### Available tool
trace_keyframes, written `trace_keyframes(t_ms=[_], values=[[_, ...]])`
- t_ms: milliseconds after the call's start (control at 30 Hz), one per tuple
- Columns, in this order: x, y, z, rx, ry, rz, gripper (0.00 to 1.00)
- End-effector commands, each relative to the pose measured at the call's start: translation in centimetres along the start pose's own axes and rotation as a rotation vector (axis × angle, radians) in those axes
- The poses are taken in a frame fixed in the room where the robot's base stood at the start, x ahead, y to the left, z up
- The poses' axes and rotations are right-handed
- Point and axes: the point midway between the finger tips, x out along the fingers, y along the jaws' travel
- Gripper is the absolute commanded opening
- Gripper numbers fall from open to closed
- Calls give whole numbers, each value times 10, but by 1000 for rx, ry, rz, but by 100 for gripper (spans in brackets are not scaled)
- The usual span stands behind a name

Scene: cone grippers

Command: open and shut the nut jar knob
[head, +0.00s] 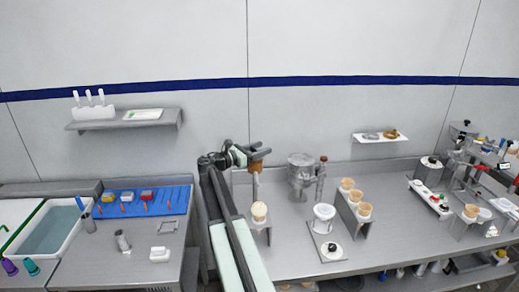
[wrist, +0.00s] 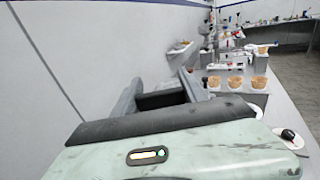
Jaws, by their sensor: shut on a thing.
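A small brown container (head: 255,167), which looks like the nut jar, is on a thin grey stand at the back of the counter, above a cone with a pale scoop (head: 259,212). My gripper (head: 262,149) is at the top of this jar, its fingers pointing right. In the wrist view my gripper (wrist: 160,92) has its two fingers apart with a dark thing between them. The knob cannot be made out; the fingers and wrist hide that spot. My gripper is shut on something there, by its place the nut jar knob.
A grey metal machine (head: 301,172) stands close to the right. A rack of cones (head: 355,200) and a white dish stand (head: 325,225) are farther right. A blue tray (head: 140,200) and a water basin (head: 50,230) are left. The wall (head: 280,120) is close behind.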

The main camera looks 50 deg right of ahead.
Motion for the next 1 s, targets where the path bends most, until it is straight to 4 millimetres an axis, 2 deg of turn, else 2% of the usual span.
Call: trace_keyframes(t_ms=[33,400,1000], values=[[1,4,0,0,1,-37,10],[0,-6,0,0,1,-270,10],[-2,-11,0,1,0,-352,10]])
